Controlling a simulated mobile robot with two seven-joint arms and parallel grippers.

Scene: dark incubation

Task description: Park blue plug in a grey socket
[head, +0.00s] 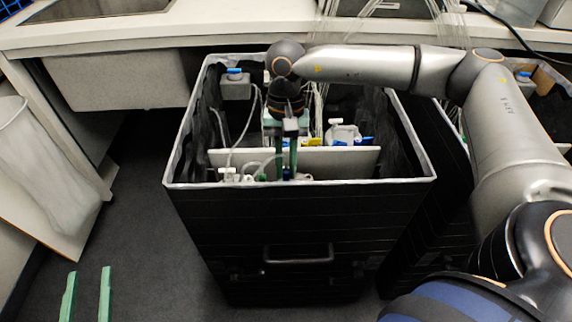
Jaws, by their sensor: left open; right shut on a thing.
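My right gripper (286,175) reaches down into the open black case (300,215). Small white and green fittings (240,176) lie to the left of the fingertips. I cannot make out which of them is a grey socket. My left gripper (86,292) is open and empty over the dark floor at the lower left.
The pale panel (340,162) crosses the case inside. Behind it are a grey box with a blue top (235,85), a white container (342,132) and thin clear tubes. A second black case stands at right. A white bench (150,38) runs behind.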

